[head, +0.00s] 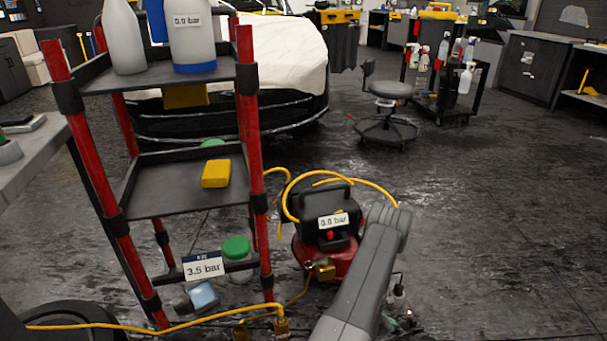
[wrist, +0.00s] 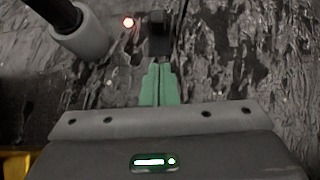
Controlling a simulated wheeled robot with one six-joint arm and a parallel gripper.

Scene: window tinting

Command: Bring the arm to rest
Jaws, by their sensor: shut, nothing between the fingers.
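My gripper (wrist: 160,84) shows in the wrist view as two green fingers pressed together with nothing between them. It points over the dark, wet-looking floor. A small dark block (wrist: 159,36) lies just beyond the fingertips; I cannot tell whether they touch it. In the head view my grey arm reaches forward and bends at the lower middle.
A red-posted cart (head: 180,198) stands at left. Close to my arm is a red-and-black compressor (head: 325,255) with a yellow hose (head: 285,205). A stool (head: 387,90) and a bottle trolley (head: 440,95) stand farther back. The floor at right (head: 500,220) is clear.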

